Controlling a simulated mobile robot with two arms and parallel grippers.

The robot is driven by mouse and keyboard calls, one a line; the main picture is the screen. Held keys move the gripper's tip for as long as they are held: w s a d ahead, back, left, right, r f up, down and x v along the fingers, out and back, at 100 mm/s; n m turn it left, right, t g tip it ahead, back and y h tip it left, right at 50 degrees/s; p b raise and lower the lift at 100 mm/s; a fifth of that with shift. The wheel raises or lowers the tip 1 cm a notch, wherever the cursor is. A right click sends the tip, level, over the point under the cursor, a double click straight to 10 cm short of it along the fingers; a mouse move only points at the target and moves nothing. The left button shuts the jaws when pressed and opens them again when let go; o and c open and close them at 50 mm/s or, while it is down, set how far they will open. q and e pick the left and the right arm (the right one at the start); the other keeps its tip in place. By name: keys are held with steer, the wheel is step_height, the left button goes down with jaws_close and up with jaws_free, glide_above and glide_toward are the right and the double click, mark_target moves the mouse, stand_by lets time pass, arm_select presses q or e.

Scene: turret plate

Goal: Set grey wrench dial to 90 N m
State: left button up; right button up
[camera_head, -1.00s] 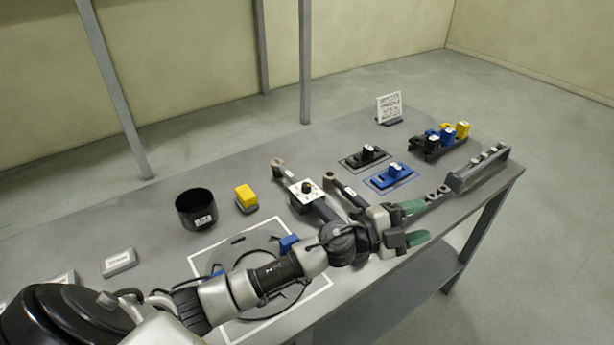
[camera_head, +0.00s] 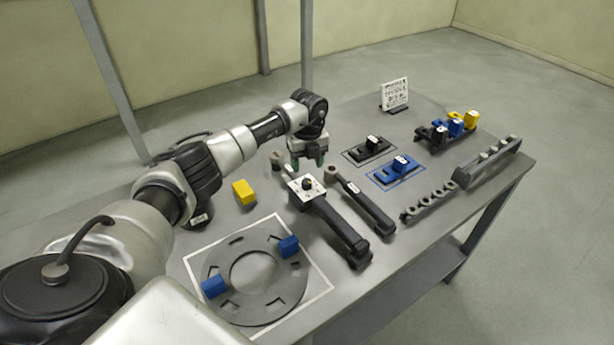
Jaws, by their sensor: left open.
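The grey wrench (camera_head: 339,226) lies on the table with its handle toward the front edge. A white square dial plate with a black knob (camera_head: 308,184) sits on it near its far end. My left gripper (camera_head: 308,163) points down just above and behind the dial knob, apart from it. Its green-tipped fingers are open and nothing shows between them. The dial's markings are too small to read. A second wrench (camera_head: 362,203) lies just right of the first. My right gripper is not in view.
A ring plate (camera_head: 231,304) with blue blocks (camera_head: 289,246) lies in front. A yellow block (camera_head: 243,192) stands left of the wrench. Blue and black fixtures (camera_head: 397,170), a rack of sockets (camera_head: 487,164) and a white sign (camera_head: 394,95) are to the right.

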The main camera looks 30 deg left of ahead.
mark_target(307, 181)
arm_select(q)
step_height(307, 181, down, 7)
steer(key=shift+r+p, duration=0.15)
steer(key=shift+p, duration=0.35)
steer(key=c, duration=0.9)
